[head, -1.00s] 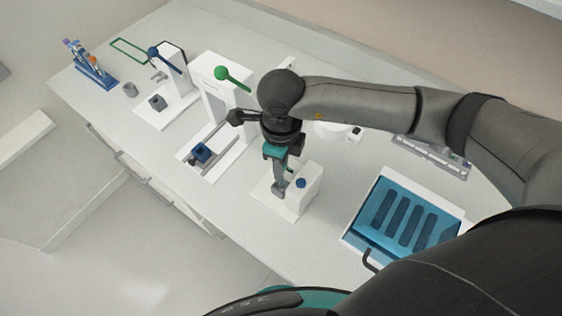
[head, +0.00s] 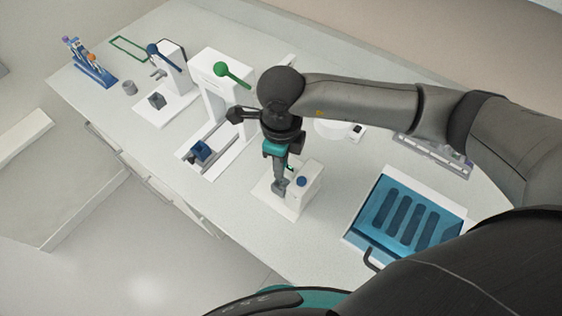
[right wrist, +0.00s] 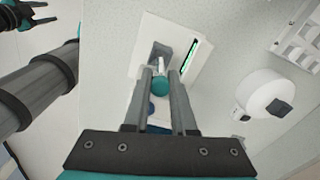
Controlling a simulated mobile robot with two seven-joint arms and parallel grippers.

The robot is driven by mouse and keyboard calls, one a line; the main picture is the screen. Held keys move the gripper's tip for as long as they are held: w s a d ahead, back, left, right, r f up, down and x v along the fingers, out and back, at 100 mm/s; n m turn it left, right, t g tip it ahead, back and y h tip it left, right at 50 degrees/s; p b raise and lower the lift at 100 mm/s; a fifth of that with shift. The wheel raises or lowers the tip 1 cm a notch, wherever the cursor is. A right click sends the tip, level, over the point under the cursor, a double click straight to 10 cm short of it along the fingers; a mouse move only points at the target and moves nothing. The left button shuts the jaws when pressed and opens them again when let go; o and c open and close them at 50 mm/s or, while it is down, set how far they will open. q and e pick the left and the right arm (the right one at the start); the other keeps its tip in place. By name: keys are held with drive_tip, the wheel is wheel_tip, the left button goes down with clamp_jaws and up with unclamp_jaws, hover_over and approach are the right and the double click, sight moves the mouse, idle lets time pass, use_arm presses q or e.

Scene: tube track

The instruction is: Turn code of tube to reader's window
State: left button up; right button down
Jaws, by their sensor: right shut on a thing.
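My right gripper (head: 279,188) points down at the white reader (head: 305,186), which has a blue button on its top. In the right wrist view, the right fingers (right wrist: 158,76) are shut on the teal-capped tube (right wrist: 160,87). The tube is at the reader's grey holder (right wrist: 162,50), and the fingers hide most of its body. I cannot make out its code. A green lit strip (right wrist: 190,58) shows on the reader beside the tube.
White stations with a green-knobbed lever (head: 232,75) and a blue-knobbed lever (head: 162,56) stand left of the reader. A blue slotted tray (head: 372,242) lies to the right. A tube rack (head: 95,72) is far left. A white round device (right wrist: 270,95) is nearby.

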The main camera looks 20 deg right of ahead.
drive_tip(key=shift+f, duration=0.15)
drive_tip(key=shift+f+b, duration=0.1)
drive_tip(key=shift+b, duration=0.2)
drive_tip(key=shift+f, duration=0.2)
idle(0.4)
drive_tip(key=shift+f+b, duration=0.4)
drive_tip(key=shift+b, duration=0.25)
drive_tip(key=shift+f, duration=0.15)
drive_tip(key=shift+f+b, duration=0.5)
drive_tip(key=shift+b, duration=0.15)
drive_tip(key=c, duration=0.7)
unclamp_jaws()
